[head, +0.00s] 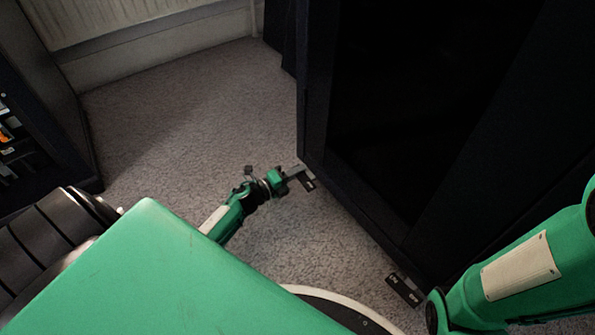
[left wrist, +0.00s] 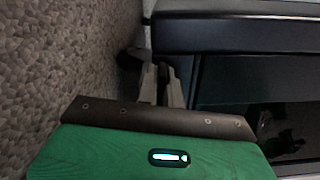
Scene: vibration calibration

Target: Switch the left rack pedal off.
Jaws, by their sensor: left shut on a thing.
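The dark rack (head: 312,120) stands on the carpet at the right in the head view. The left rack pedal (head: 309,185), a small black plate with pale marks, is low at the rack's near left corner. My left gripper (head: 298,172) is at this pedal, low over the floor, with its fingers shut on it. In the left wrist view the two grey fingers of my left gripper (left wrist: 162,84) are close together beside the dark rack base (left wrist: 235,32); they partly hide what they hold. My right gripper is not in view.
A second black pedal (head: 404,290) with pale marks is at the rack's base farther right, near my right arm. Another dark rack (head: 40,130) stands at the left. Grey carpet (head: 180,110) lies clear between the racks, up to the pale wall.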

